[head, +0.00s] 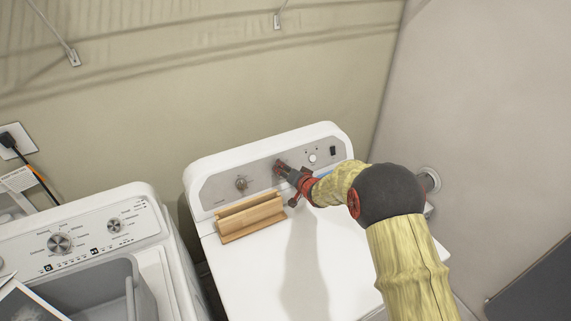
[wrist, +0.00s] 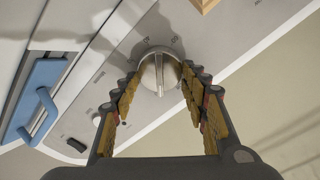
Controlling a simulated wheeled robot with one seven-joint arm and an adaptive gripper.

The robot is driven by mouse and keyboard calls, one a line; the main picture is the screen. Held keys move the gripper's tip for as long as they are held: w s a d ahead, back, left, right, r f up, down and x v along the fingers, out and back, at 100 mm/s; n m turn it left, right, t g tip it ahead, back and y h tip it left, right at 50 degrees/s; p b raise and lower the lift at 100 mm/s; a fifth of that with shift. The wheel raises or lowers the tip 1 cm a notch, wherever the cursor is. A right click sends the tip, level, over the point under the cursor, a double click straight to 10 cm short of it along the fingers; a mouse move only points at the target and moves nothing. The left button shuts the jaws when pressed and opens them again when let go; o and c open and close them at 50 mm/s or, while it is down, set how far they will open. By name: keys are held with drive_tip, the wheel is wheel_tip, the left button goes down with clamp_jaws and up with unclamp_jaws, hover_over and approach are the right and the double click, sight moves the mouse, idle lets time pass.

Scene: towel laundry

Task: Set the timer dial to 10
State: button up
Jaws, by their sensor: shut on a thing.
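The timer dial (wrist: 158,66) is a round silver knob with a raised ridge, on the grey control panel (head: 218,188) of the white dryer. In the wrist view its ridge runs nearly straight up and down the picture. My gripper (wrist: 160,78) is shut on the dial, one padded finger on each side. In the head view my gripper (head: 284,169) reaches the middle of the panel and largely hides the dial.
Another knob (head: 241,183) is left of my gripper; a small white button (head: 312,158) and a black switch (head: 333,151) are right. A wooden block (head: 250,217) lies on the dryer top (head: 275,270). A blue handled object (wrist: 38,105) lies nearby. A washer (head: 150,240) stands left.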

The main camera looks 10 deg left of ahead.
drive_tip(key=shift+m+p, duration=0.55)
drive_tip(key=shift+m, duration=0.35)
drive_tip(key=shift+d, duration=0.1)
drive_tip(key=o, duration=1.1)
drive_tip(key=v, duration=1.2)
drive_tip(key=shift+w, duration=0.1)
